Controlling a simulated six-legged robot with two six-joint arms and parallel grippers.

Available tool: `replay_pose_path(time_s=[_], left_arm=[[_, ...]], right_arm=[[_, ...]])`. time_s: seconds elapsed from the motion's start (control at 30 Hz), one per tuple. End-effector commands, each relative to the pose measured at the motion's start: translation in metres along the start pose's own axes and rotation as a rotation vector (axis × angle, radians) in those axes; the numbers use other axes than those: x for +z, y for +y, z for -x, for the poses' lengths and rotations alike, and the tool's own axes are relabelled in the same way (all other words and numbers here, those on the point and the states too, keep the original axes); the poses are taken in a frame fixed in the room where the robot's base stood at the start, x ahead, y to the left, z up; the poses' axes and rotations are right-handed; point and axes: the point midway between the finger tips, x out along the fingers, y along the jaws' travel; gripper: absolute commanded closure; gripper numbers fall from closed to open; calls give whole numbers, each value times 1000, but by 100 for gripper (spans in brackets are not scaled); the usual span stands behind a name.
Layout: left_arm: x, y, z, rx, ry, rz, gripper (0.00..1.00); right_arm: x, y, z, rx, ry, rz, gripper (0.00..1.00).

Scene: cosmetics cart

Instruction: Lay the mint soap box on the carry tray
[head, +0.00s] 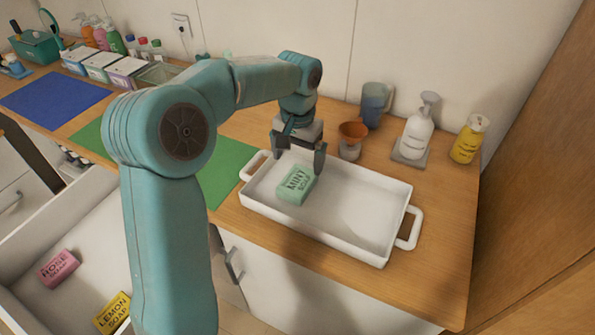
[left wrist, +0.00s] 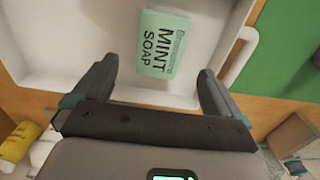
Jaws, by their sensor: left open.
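The mint soap box (head: 296,185) is pale green with dark lettering. It lies flat inside the white carry tray (head: 346,241), toward the tray's left end. In the left wrist view the mint soap box (left wrist: 165,45) shows beyond the fingertips, on the white tray floor (left wrist: 60,30). My left gripper (head: 298,158) is over the back left part of the tray, behind the box and apart from it. Its fingers are spread and empty, as the left wrist view also shows (left wrist: 155,75). My right gripper is not in view.
An open drawer holds pink (head: 59,268) and yellow (head: 112,312) soap boxes.

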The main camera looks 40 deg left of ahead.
Motion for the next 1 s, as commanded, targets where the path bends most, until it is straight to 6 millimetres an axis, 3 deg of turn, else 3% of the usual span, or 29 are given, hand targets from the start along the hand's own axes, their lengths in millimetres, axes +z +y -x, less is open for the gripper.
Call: replay_pose_path(time_s=[0.1,0.3,1.0], left_arm=[[0,0,25,0,3,1,1],[0,0,44,0,-1,0,1],[0,0,46,0,-1,0,1]], right_arm=[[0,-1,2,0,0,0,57],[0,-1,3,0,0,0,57],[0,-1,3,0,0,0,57]])
